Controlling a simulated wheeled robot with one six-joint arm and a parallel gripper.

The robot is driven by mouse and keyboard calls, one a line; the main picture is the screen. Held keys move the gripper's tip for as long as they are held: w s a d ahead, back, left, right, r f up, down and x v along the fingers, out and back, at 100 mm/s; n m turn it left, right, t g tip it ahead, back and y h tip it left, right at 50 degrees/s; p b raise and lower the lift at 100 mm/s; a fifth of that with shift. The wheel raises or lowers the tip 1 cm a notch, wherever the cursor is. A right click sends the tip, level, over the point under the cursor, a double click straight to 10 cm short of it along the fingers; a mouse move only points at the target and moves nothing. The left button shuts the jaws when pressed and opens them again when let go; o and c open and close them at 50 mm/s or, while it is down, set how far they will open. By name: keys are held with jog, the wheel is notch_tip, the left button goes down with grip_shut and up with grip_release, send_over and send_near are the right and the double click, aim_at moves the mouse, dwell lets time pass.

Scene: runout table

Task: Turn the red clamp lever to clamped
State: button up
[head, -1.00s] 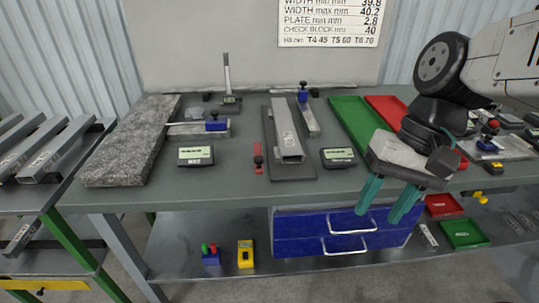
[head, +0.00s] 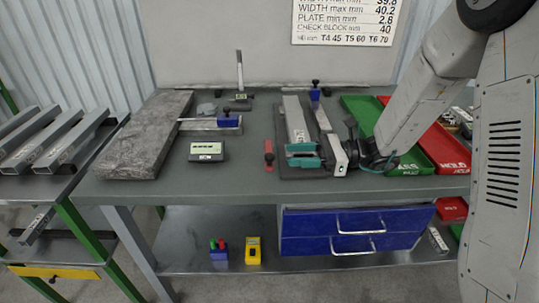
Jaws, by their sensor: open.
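The red clamp lever (head: 269,155) is a small upright red piece near the front of the grey bench, just left of a dark base plate. My gripper (head: 290,155) has two teal fingers pointing left, one above the other in the picture, with a gap between them. It is open, over the front end of the steel profile (head: 296,117) on the base plate. The fingertips are a little right of the lever and look apart from it. The gripper covers the profile's front end.
A grey stone slab (head: 150,135) and a display box (head: 207,151) lie to the left. A blue-knobbed clamp piece (head: 229,118) stands behind the box. Green (head: 409,158) and red (head: 446,148) trays lie right, partly behind my arm.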

aim_at(269, 155)
jog(key=a, duration=0.7)
jog(key=shift+w+a, duration=0.1)
jog(key=shift+a, duration=0.05)
jog(key=shift+c, duration=0.3)
grip_shut()
